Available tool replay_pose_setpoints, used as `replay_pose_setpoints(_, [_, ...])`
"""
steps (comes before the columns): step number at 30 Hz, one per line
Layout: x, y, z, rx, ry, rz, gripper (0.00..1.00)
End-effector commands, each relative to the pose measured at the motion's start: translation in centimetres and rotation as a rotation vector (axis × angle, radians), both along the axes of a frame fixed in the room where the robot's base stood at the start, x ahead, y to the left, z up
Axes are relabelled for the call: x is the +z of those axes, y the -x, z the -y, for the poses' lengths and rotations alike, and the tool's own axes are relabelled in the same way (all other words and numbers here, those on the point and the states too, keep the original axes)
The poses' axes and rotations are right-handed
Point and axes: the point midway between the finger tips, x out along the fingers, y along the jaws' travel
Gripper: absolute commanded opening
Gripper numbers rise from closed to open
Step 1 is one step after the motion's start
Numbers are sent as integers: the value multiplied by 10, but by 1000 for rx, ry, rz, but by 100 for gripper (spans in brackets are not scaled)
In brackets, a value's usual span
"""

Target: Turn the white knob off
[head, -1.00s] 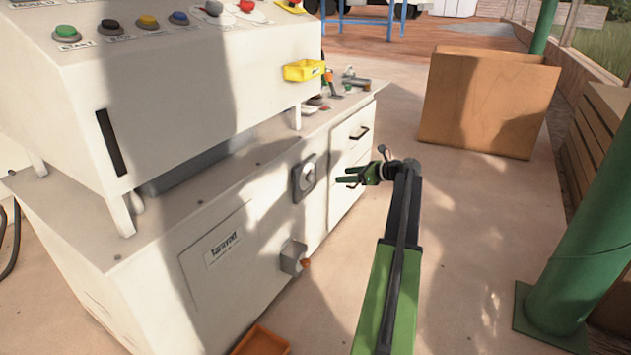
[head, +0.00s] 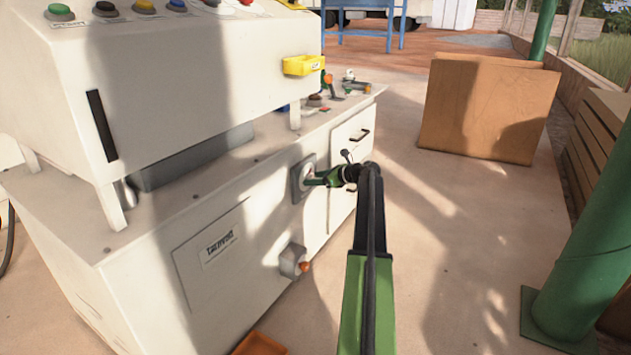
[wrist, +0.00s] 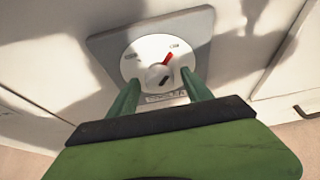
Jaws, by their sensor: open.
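The white knob (wrist: 158,58) is a round dial on a grey square plate (wrist: 103,46) on the cabinet's side. Its red pointer mark points up and to the right, near the small label at the upper right. In the head view the grey plate (head: 297,183) shows, with my gripper covering much of the knob. My gripper (head: 308,179) is open. In the wrist view its two green fingers (wrist: 160,84) reach to the lower part of the knob, one on each side. I cannot tell whether they touch it.
The white machine cabinet (head: 150,290) fills the left. A grey box with an orange knob (head: 292,261) sticks out below. A cardboard box (head: 487,108) and green post (head: 585,210) stand farther right, with open floor between.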

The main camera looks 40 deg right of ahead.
Motion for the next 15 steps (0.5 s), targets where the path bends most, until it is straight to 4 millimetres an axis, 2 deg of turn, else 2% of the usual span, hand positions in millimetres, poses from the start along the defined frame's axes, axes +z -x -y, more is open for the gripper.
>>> replay_pose_setpoints(2, [0, 0, 0, 0, 0, 0, 52])
replay_pose_setpoints(13, [0, 1, 1, 0, 0, 0, 3])
replay_pose_setpoints(15, [0, 1, 1, 0, 0, 0, 0])
